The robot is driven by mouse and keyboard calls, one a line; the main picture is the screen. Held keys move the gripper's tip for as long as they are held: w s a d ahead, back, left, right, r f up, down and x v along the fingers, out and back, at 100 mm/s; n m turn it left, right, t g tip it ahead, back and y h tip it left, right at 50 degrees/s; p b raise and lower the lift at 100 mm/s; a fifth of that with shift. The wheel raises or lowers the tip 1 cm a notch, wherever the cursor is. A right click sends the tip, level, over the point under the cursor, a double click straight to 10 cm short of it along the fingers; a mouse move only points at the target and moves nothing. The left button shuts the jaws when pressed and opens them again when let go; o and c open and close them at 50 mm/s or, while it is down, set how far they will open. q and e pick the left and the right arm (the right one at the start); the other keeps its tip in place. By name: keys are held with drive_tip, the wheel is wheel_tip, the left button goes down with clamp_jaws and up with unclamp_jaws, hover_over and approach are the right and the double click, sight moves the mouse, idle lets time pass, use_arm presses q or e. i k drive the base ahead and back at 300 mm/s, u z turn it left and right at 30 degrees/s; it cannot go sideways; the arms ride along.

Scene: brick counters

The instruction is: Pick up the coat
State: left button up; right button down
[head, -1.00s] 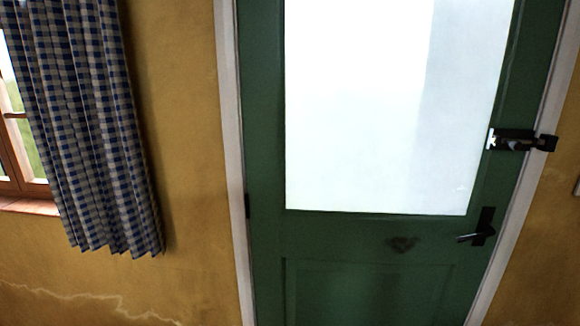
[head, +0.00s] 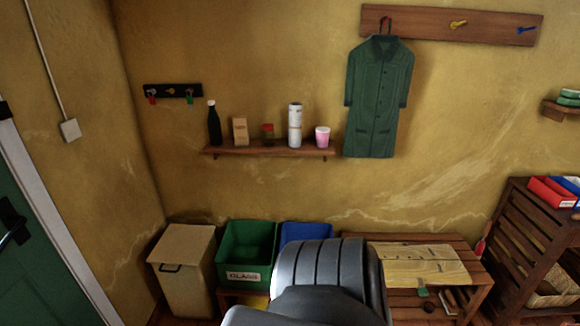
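A dark green coat (head: 377,100) hangs upright against the yellow wall, right of the middle in the head view. It hangs from a red hook at the left end of a wooden hook rack (head: 480,24). The coat is buttoned down the front, and its hem is well above the bench. A grey rounded link of my arm shows at the bottom middle, well below the coat. Neither of my grippers is in view.
A wall shelf (head: 230,150) with a bottle, cups and jars is left of the coat. Below are a beige bin (head: 183,262), a green bin (head: 247,243), a blue bin (head: 305,233) and a wooden bench (head: 472,268). A slatted rack (head: 513,232) stands at right.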

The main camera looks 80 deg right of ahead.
sight(405, 266)
drive_tip(key=z, duration=3.5)
